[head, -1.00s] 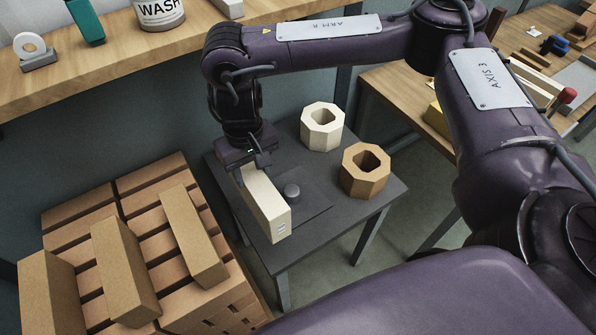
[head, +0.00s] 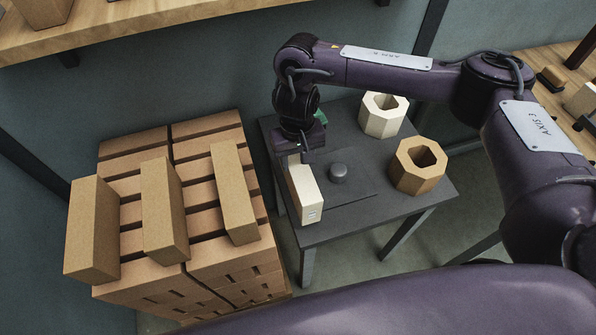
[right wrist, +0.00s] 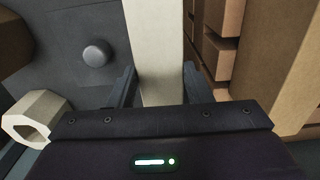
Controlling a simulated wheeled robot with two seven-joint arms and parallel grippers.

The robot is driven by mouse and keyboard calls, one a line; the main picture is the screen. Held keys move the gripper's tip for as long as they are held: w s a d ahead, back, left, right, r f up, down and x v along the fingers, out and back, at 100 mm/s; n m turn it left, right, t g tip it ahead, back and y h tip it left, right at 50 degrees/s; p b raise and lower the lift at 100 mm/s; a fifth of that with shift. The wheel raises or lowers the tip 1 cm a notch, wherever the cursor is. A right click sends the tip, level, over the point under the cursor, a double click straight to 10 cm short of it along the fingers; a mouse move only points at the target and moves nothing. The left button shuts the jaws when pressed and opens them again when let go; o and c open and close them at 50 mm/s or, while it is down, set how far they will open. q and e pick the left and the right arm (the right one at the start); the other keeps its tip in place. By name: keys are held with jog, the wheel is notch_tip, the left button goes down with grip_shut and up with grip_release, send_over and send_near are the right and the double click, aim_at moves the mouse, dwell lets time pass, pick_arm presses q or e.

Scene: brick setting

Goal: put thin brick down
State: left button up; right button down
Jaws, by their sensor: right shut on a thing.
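A cream thin brick (head: 306,194) is at the left edge of a small dark table (head: 345,222), long side running toward me. My right gripper (head: 301,158) points down and is shut on the far part of the brick. In the right wrist view the brick (right wrist: 156,50) lies between my two fingers (right wrist: 158,84). I cannot tell whether the brick's underside touches the tabletop. My left gripper is not in view.
A round dark knob (head: 338,173) on a flat plate is right of the brick. A cream octagonal block (head: 380,122) and a brown one (head: 405,178) stand behind and right. Stacked brown bricks (head: 150,270) stand close on the left. The table's front right is clear.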

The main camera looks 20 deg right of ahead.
jog(key=shift+w+f+b, duration=0.1)
jog(key=shift+f+b, duration=0.65)
jog(key=shift+f, duration=1.85)
jog(key=c, duration=0.7)
grip_release()
jog(key=shift+f, duration=0.15)
